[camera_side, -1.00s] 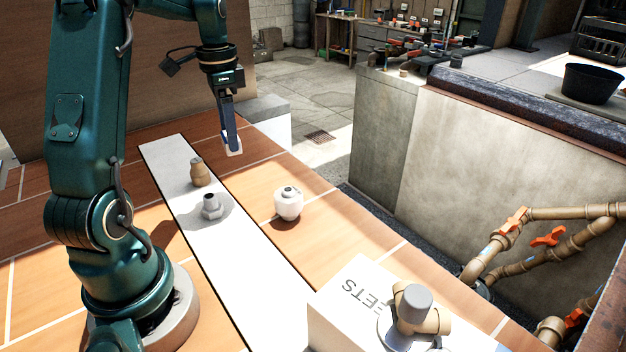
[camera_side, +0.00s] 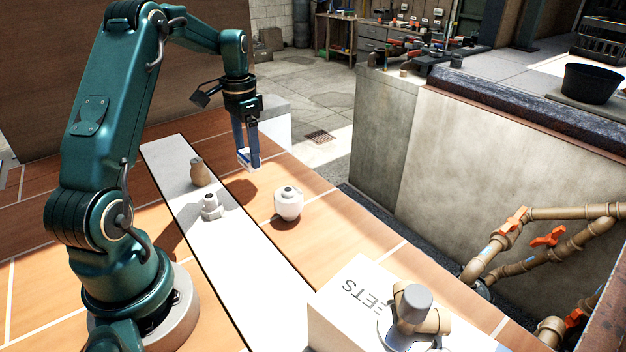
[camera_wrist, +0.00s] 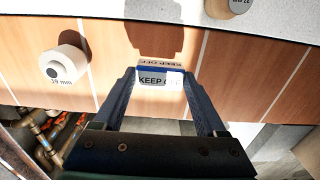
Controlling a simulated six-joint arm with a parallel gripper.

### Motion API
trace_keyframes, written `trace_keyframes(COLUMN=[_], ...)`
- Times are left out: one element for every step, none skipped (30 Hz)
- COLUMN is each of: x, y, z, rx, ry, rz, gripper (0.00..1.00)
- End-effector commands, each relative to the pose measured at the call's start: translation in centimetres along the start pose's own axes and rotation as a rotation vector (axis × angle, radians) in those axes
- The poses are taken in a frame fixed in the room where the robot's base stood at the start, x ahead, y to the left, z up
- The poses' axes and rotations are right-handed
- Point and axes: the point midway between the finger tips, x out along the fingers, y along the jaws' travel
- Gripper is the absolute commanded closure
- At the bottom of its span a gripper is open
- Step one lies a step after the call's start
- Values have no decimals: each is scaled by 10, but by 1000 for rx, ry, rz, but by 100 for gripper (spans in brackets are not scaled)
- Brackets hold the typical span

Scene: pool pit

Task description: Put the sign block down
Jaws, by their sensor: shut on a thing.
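The sign block is a small white block with a blue stripe and "KEEP OFF" lettering. It is between the fingertips of my gripper in the wrist view (camera_wrist: 160,78), and its white edge shows in the side view (camera_side: 246,158). My gripper (camera_side: 249,164) is shut on it and points down over the tiled deck (camera_side: 255,195), beyond the white round fitting. In the side view the block is low, near the tiles; I cannot tell whether it touches them. In the wrist view a dark shadow lies beyond the block.
A white round fitting (camera_side: 288,204) marked "19 mm" in the wrist view (camera_wrist: 63,66) stands on the tiles. A tan fitting (camera_side: 200,172) and a grey fitting (camera_side: 210,207) stand on the pale strip (camera_side: 240,255). A white box (camera_side: 345,300) is in front; the pit drops away at right.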

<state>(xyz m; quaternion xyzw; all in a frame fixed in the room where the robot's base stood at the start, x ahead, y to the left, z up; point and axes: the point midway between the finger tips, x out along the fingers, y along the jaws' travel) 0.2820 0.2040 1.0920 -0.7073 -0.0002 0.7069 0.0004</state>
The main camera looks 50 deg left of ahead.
Motion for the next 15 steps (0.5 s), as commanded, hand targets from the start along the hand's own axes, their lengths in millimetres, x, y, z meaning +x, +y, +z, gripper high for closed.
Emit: trace_keyframes(x=[3,4,5,7,9,14,19,24,30,34,38,41,43,45,46], y=[2,3,4,4,4,4,4,5,5,4,5,4,4,4,4], z=[-4,-6,-8,-8,-8,-8,-8,-7,-7,-7,-7,-8,-8,-8,-8], rx=[2,2,1,1,0,0,-1,-1,-1,-1,-1,-1,0,0,0], ry=[0,0,0,0,-1,-3,-3,-4,-4,-3,-4,-2,-2,-1,0], rz=[0,0,0,0,1,2,3,4,3,3,4,2,2,1,0], gripper=[81,81,81,81,81,81,81,81,81,81,81,81,81,81,81])
